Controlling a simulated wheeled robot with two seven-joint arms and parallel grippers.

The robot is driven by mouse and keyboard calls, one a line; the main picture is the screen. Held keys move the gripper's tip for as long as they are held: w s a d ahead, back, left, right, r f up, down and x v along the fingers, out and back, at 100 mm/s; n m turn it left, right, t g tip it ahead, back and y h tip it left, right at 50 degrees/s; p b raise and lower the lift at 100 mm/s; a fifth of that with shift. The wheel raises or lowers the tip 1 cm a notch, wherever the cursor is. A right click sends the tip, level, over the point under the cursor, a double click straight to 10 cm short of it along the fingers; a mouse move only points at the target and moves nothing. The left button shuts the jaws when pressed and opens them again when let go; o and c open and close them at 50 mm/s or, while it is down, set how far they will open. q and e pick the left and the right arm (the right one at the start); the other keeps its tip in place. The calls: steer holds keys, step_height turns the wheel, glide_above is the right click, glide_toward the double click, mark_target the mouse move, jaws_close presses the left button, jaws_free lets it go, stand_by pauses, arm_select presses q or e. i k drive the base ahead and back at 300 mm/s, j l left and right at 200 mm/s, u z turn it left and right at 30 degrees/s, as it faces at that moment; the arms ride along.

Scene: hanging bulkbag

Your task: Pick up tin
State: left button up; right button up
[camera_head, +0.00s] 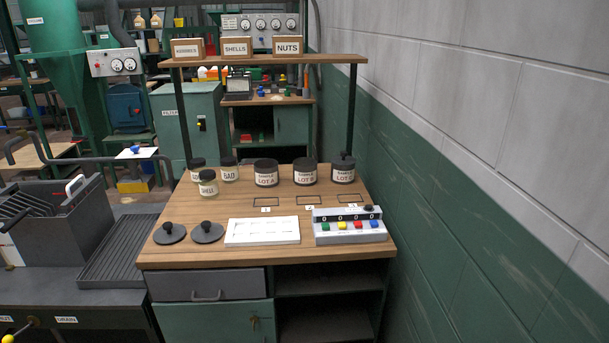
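Three dark tins with white lot labels stand upright in a row at the back of the wooden workbench (200,252). They are a left tin (266,173), a middle tin (305,172) and a right tin (343,169). The right tin has a raised knob on top; the other two look flat-topped. Neither of my grippers shows in the head view, so nothing is seen touching the tins.
Small labelled jars (208,184) stand left of the tins. Two black knobbed discs (207,232), a white tray (262,232) and a button counter box (349,226) line the front. A shelf (330,59) spans above. A wall (480,200) closes the right side.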

mark_target(266, 170)
steer(key=i+j+z, duration=0.55)
steer(key=i+z, duration=0.15)
steer(key=i+j+z, duration=0.35)
steer(key=k+j, duration=0.05)
